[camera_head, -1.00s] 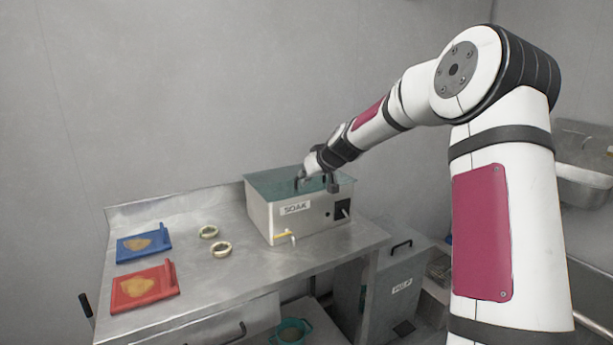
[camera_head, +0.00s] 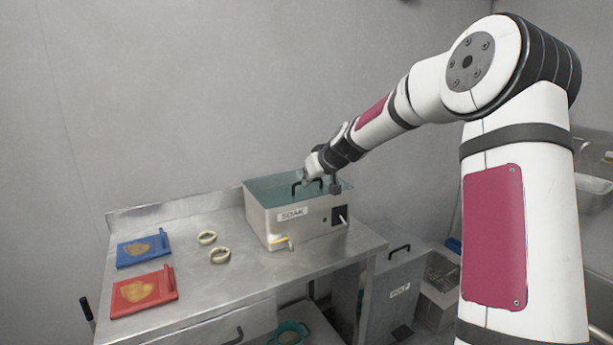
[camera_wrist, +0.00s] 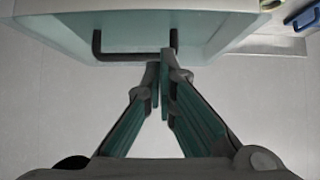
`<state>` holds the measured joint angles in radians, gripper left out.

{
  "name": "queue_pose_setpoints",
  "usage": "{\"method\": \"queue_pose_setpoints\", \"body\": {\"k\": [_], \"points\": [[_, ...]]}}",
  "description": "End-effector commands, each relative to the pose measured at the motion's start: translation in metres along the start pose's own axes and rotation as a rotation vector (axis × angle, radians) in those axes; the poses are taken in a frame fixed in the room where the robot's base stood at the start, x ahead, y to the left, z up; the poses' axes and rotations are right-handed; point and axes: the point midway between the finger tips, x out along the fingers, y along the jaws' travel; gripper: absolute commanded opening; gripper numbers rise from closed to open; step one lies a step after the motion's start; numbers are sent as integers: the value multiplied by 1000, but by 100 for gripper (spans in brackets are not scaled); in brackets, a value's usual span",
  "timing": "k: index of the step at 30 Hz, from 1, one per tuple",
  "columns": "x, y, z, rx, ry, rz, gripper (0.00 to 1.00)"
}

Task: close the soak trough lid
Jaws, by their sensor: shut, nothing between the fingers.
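The soak trough (camera_head: 310,222) is a grey metal box marked SOAK on the steel bench. Its see-through teal lid (camera_head: 273,186) lies over the top and looks flat and down; I cannot tell whether it sits fully flush. My gripper (camera_head: 310,178) is at the trough top, just behind the handle in this view. In the wrist view, my gripper's fingertips (camera_wrist: 160,68) are together and empty, close by the black handle (camera_wrist: 135,56); I cannot tell if they touch it.
A blue tray (camera_head: 145,248) and a red tray (camera_head: 145,291), each with a tan patch, lie on the left of the bench (camera_head: 220,280). A grey PULP bin (camera_head: 395,287) stands below right.

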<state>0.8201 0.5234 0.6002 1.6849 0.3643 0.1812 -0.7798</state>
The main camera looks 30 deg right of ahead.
Motion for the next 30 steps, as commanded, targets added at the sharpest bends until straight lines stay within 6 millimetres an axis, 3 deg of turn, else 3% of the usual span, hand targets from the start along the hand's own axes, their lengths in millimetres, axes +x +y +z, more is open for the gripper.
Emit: {"method": "queue_pose_setpoints", "body": {"k": [15, 26, 30], "points": [[-24, 1, 63, 1, -1, 1, 0], [-29, 0, 74, -3, 1, 1, 0], [-34, -15, 75, -25, -22, -10, 0]]}}
